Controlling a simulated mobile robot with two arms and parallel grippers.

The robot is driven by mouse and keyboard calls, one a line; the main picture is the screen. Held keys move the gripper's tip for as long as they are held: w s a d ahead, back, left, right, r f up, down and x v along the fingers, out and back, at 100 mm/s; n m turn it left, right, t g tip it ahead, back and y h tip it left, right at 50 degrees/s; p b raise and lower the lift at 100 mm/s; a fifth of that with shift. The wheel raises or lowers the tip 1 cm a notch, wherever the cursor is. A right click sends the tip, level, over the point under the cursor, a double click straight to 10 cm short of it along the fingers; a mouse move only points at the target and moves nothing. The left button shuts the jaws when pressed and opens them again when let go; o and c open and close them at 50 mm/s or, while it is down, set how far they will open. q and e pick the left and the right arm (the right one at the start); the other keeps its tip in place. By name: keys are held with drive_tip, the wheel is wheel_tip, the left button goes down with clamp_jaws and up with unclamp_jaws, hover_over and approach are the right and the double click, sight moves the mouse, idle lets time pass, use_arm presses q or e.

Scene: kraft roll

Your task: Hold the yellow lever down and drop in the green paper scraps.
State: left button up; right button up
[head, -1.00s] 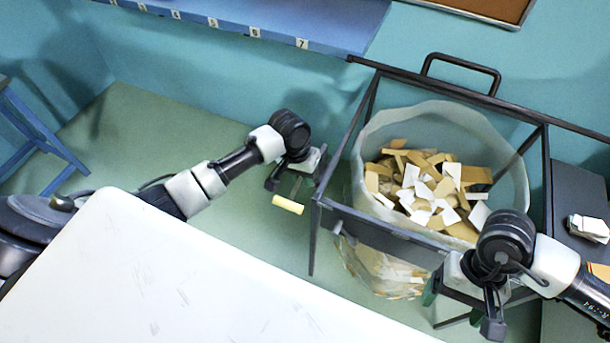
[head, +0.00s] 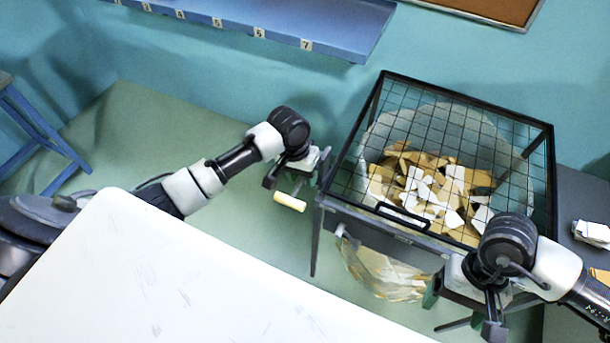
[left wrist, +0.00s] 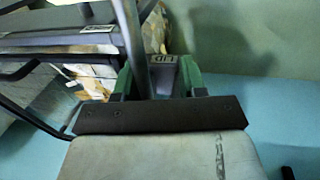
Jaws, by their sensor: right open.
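The yellow lever tip (head: 290,202) sticks out left of the wire bin, below my left gripper (head: 295,174). In the left wrist view the green-padded fingers (left wrist: 157,68) stand apart, with a grey bar (left wrist: 134,45) between them, nearer the left finger. The clear bag (head: 376,135) inside holds brown and white scraps. My right gripper (head: 466,297) is open at the bin's near right corner. I see no green scraps.
A white table (head: 150,270) fills the near left. A dark surface (head: 572,195) at right bears white paper pieces (head: 591,233) and an orange-tan piece (head: 601,276). A blue numbered shelf (head: 270,22) runs along the wall. Open floor lies left of the bin.

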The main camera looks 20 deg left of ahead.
use_arm(q)
drive_tip(key=shift+d, duration=0.15)
drive_tip(key=shift+r, duration=0.25)
wheel_tip(320, 180, up, 11)
drive_tip(key=a, duration=0.2)
drive_tip(key=shift+a+r, duration=0.15)
drive_tip(key=shift+a, duration=0.1)
idle(0.3)
